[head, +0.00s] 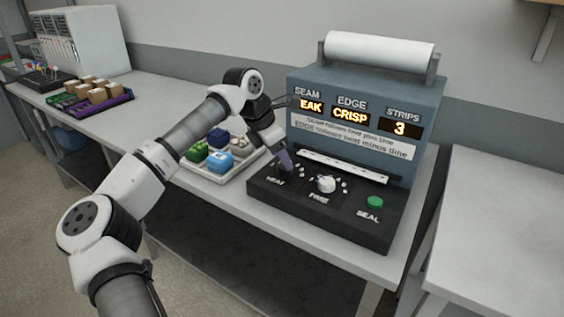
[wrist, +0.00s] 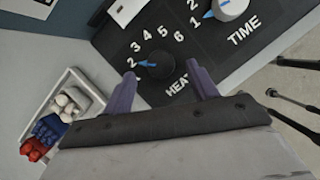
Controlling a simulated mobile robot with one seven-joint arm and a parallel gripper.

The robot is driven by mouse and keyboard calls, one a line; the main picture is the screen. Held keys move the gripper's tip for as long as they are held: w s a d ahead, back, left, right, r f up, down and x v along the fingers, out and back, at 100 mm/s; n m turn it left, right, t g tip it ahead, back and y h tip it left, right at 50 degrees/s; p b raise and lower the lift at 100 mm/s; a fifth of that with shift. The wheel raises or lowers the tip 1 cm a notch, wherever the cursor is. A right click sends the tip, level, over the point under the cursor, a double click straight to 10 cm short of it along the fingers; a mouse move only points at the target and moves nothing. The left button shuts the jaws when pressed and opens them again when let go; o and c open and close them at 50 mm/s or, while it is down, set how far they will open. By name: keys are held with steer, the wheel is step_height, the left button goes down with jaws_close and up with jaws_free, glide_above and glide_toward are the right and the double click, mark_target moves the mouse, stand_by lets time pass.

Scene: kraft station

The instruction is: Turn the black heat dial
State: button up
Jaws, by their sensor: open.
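The black heat dial (wrist: 157,66) shows in the wrist view, on the dark sloping panel (wrist: 110,45) with the numbers 2 to 6 visible around it. Its blue pointer aims at about 2. My gripper (wrist: 162,84) is open, with one purple finger on each side of the dial. Whether the fingers touch it, I cannot tell. In the head view my gripper (head: 286,160) is over the left part of the panel and hides the dial. The white time dial (head: 326,184) sits to the right of it; it also shows in the wrist view (wrist: 230,8).
The blue-grey machine (head: 300,85) stands behind the panel, with displays reading "EAK", "CRISP" and "3". A green seal button (head: 375,202) is at the panel's right. A pale tray (head: 203,171) of coloured items stands close on the left. A white roll (head: 380,46) tops the machine.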

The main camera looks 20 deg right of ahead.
steer(key=b+v, duration=0.1)
steer(key=v, duration=1)
